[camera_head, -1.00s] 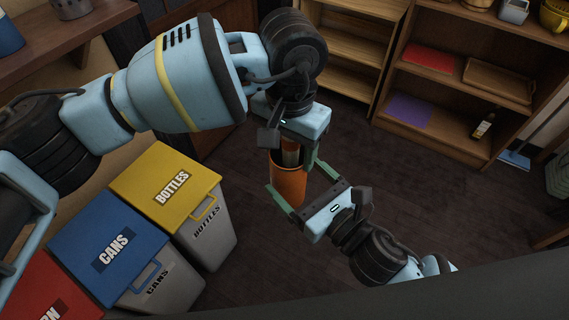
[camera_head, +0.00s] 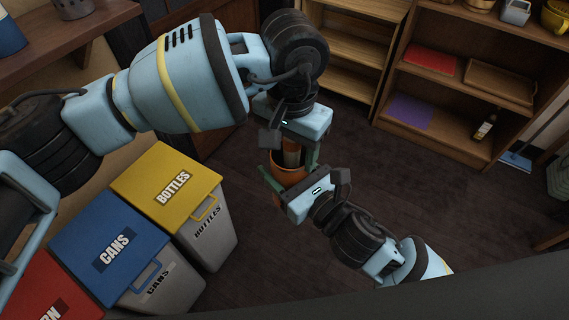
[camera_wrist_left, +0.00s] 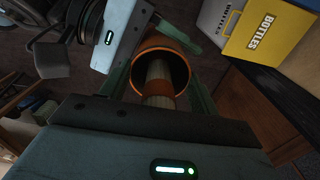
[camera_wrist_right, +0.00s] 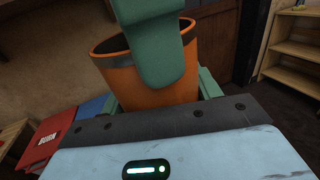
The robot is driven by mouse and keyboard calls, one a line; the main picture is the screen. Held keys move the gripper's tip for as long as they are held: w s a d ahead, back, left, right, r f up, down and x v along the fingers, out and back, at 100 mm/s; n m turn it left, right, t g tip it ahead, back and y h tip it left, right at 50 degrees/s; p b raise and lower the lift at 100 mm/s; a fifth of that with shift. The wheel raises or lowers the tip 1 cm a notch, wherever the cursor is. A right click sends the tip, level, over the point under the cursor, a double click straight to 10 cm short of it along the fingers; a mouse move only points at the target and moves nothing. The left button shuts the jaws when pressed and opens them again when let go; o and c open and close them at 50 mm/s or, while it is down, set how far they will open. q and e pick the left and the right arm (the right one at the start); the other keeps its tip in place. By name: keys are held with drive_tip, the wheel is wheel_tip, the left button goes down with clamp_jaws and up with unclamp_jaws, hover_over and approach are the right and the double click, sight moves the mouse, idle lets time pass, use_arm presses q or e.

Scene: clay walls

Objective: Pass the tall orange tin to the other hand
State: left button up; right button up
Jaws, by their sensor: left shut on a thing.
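The tall orange tin (camera_head: 284,176) is held upright, open end up, below my left gripper (camera_head: 291,160). My left gripper is shut on the tin; one of its green fingers lies across the tin in the right wrist view. My right gripper (camera_head: 291,183) is at the tin from the near right, its fingers spread on either side of it. Whether they touch it I cannot tell. The tin's open rim (camera_wrist_left: 140,84) shows in the left wrist view, with a pale ribbed surface inside. The tin (camera_wrist_right: 116,76) also shows between my right fingers.
Yellow bottles bin (camera_head: 165,187), blue cans bin (camera_head: 108,240) and a red bin (camera_head: 45,290) stand at the left. A wooden shelf (camera_head: 455,140) with a red and a purple item and a bottle (camera_head: 486,126) stands back right. The floor between is clear.

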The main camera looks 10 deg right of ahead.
use_arm(q)
drive_tip(key=o, duration=1.3)
wheel_tip(320, 180, up, 12)
